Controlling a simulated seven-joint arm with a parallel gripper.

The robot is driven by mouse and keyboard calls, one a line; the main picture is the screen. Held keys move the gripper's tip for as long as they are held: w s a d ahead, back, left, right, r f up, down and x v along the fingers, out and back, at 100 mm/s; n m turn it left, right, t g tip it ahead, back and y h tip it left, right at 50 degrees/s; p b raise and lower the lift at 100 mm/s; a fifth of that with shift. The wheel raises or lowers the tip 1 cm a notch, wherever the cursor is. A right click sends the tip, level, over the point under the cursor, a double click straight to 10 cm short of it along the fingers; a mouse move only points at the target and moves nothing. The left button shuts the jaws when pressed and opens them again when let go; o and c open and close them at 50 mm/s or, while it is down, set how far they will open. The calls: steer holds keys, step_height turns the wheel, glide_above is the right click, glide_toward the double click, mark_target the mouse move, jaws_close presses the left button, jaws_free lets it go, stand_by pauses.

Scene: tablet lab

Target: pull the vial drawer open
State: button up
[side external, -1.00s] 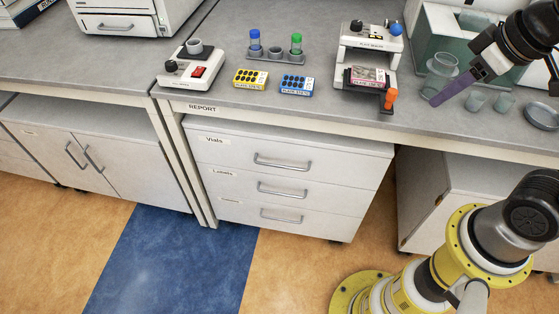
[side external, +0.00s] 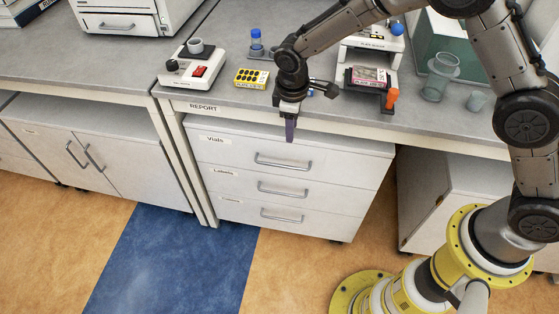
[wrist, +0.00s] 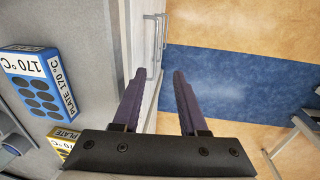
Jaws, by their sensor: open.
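The vial drawer (side external: 225,153) is the top one of three in the white cabinet under the bench, with a "Vials" label at its left. It is closed, flush with the drawers below. Its grey bar handle (side external: 283,163) is at the middle of its front. My gripper (side external: 290,139) points down in front of the bench edge, above the handle and apart from it. In the wrist view its two purple fingers (wrist: 159,76) are spread with nothing between them. Grey handles (wrist: 156,38) show just beyond the fingertips there; which belongs to the vial drawer is hard to tell.
The bench edge (side external: 345,128) runs close behind my gripper. On the bench are a yellow block (side external: 251,78), a white device with a red switch (side external: 194,70) and a stand with an orange knob (side external: 392,98). The floor (side external: 180,260) in front of the drawers is clear.

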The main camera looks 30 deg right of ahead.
step_height(320, 180, down, 5)
steer(key=w+a, duration=0.2)
glide_above(280, 162)
steer(key=s+a, duration=0.2)
steer(key=s, duration=0.1)
steer(key=shift+t+h, duration=0.3)
step_height(280, 162, down, 14)
steer(key=shift+a, duration=0.1)
steer(key=shift+c, duration=0.2)
jaws_close()
steer(key=shift+s, duration=0.1)
stand_by(0.5)
